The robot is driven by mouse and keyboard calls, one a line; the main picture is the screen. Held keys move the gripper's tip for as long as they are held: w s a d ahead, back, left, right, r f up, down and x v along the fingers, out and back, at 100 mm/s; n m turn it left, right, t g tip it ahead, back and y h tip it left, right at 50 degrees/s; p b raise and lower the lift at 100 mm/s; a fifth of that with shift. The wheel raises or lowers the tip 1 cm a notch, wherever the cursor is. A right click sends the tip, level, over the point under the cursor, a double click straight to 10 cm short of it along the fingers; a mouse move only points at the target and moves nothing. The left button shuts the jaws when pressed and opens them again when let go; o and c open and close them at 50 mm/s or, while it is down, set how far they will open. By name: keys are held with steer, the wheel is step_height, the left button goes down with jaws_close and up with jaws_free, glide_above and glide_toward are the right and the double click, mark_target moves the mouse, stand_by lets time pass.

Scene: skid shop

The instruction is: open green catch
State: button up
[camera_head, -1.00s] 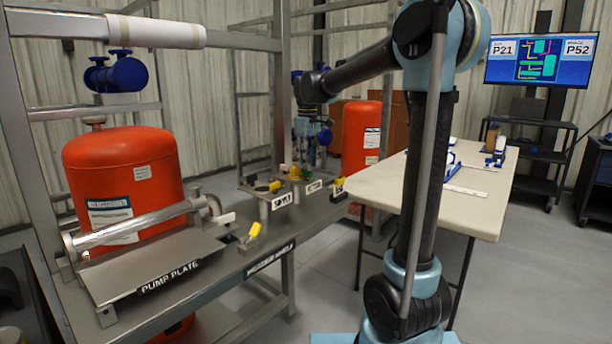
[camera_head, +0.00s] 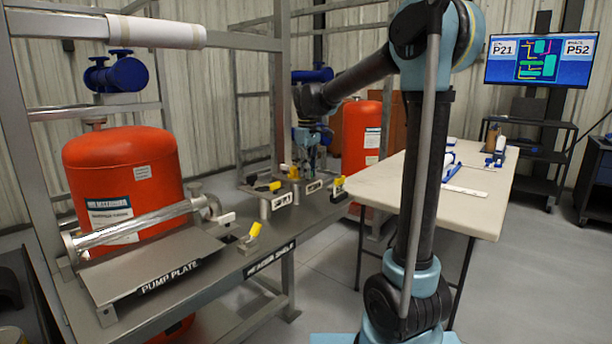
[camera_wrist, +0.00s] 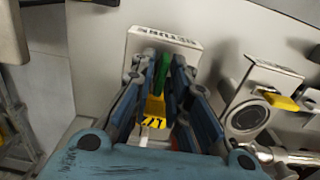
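The green catch (camera_wrist: 178,84) shows as an upright green handle in the wrist view, beside a yellow piece with black stripes (camera_wrist: 154,106). Both stand in front of a white label plate (camera_wrist: 164,42). My gripper (camera_wrist: 170,80) points down at them, its blue-grey fingers spread on either side. I cannot tell whether a finger touches the green handle. In the head view my gripper (camera_head: 309,160) is low over the small fixtures at the far end of the bench; it largely hides the green catch there.
Other fixtures with yellow handles stand close by, one at right in the wrist view (camera_wrist: 281,102). The grey bench (camera_head: 265,240) carries a pump plate (camera_head: 150,262) and a near yellow-handled catch (camera_head: 254,231). A red tank (camera_head: 361,135) and a cream table (camera_head: 440,190) stand beyond.

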jaws_close()
steer(key=shift+m, duration=1.7)
steer(key=shift+m, duration=1.8)
